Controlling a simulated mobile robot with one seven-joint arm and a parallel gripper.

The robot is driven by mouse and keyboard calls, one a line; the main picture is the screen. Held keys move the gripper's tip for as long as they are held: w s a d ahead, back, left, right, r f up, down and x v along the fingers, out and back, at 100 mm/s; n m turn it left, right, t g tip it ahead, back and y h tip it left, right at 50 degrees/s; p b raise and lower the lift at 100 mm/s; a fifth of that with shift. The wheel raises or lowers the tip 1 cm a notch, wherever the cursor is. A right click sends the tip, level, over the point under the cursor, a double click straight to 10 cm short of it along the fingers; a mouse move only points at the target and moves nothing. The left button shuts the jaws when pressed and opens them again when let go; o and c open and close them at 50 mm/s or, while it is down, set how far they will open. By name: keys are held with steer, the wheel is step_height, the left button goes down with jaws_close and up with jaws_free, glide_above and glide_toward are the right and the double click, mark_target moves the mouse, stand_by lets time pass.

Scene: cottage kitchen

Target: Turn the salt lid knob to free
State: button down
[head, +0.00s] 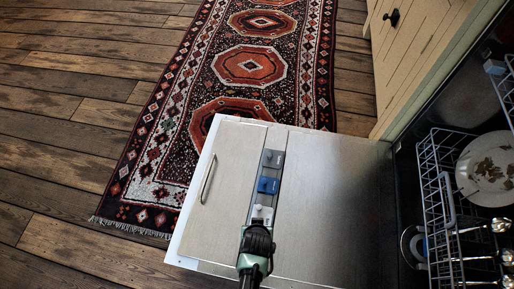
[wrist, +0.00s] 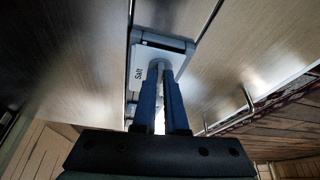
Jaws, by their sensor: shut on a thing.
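The salt lid (wrist: 150,60), a pale plate marked "Salt", sits on the dishwasher's open inner door in the wrist view. Its grey rounded knob (wrist: 184,66) shows at the fingertips. My gripper (wrist: 163,86) is shut on the knob, with a blue finger on each side; the fingers hide part of it. In the head view my gripper (head: 257,238) reaches up from below to the white salt lid (head: 262,212), the nearest of the lids on the strip, and covers its lower part. I cannot tell the knob's exact angle.
A blue lid (head: 268,185) and a grey lid (head: 273,159) lie farther up the strip. The steel door (head: 335,205) lies open, with a bar handle (head: 208,178) at left. A rack (head: 432,165) with a dirty plate (head: 487,172) stands at right. Floor (head: 60,200) at left is clear.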

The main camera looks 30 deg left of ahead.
steer(key=n, duration=0.1)
steer(key=n+y, duration=0.1)
steer(key=n, duration=0.1)
steer(key=shift+w+d+n+g, duration=0.15)
steer(key=shift+n+g, duration=0.15)
steer(key=n, duration=0.2)
steer(key=n+g+y, duration=0.1)
steer(key=n, duration=0.1)
steer(key=shift+w+d+n+g+b, duration=0.1)
steer(key=shift+w+n+g+b, duration=0.1)
steer(key=shift+n+g+b, duration=0.15)
steer(key=n, duration=0.1)
steer(key=n+g+b, duration=0.1)
steer(key=n, duration=0.1)
steer(key=shift+w+d+f+n+y, duration=0.15)
steer(key=shift+n+y, duration=0.1)
steer(key=shift+y, duration=0.15)
steer(key=n+g+b, duration=0.1)
steer(key=n+g, duration=0.1)
steer(key=n, duration=0.2)
steer(key=shift+w+b, duration=0.1)
steer(key=shift+b, duration=0.2)
steer(key=shift+n, duration=0.3)
steer(key=c, duration=1)
jaws_free()
steer(key=shift+o, duration=0.2)
steer(key=shift+r, duration=0.2)
